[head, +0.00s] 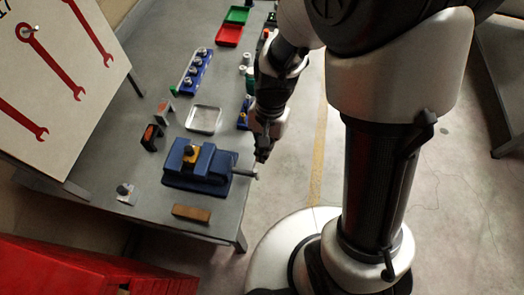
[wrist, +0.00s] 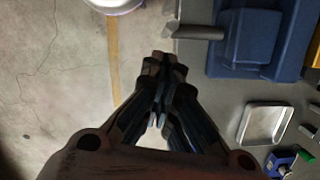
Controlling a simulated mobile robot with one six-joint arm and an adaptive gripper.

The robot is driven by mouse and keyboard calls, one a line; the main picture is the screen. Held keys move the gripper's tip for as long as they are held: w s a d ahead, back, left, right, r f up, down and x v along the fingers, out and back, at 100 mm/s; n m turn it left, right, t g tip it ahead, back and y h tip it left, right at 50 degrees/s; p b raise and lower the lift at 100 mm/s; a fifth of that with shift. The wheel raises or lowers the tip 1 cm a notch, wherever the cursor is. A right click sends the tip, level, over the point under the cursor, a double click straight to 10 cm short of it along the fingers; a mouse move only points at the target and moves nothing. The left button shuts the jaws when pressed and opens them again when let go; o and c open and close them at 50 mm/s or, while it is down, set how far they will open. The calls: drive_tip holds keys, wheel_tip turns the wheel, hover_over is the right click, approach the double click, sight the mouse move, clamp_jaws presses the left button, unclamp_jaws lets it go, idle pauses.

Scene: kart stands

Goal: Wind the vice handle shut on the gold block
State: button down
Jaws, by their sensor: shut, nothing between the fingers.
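The blue vice (head: 212,163) sits near the front edge of the grey bench, and it also shows at the top right in the wrist view (wrist: 285,65). The gold block (head: 190,155) is at the vice's jaws, with a dark part on top; contact with both jaws cannot be told. The grey vice handle (head: 246,173) sticks out past the bench's right edge; in the wrist view (wrist: 200,33) it lies ahead and right of the fingertips. My gripper (head: 262,156) is shut and empty, close to the handle and apparently apart from it; its fingers fill the wrist view's middle (wrist: 164,62).
A brown block (head: 191,213) lies in front of the vice. A silver tray (head: 203,119), a blue rack (head: 194,72) and red (head: 229,36) and green (head: 238,15) bins stand farther back. Floor right of the bench is clear up to my base.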

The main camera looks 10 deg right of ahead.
wheel_tip(320, 180, up, 10)
drive_tip(key=w+d+p, duration=0.1)
drive_tip(key=w+p, duration=0.1)
drive_tip(key=p, duration=0.1)
drive_tip(key=shift+d, duration=0.3)
drive_tip(key=shift+r, duration=0.15)
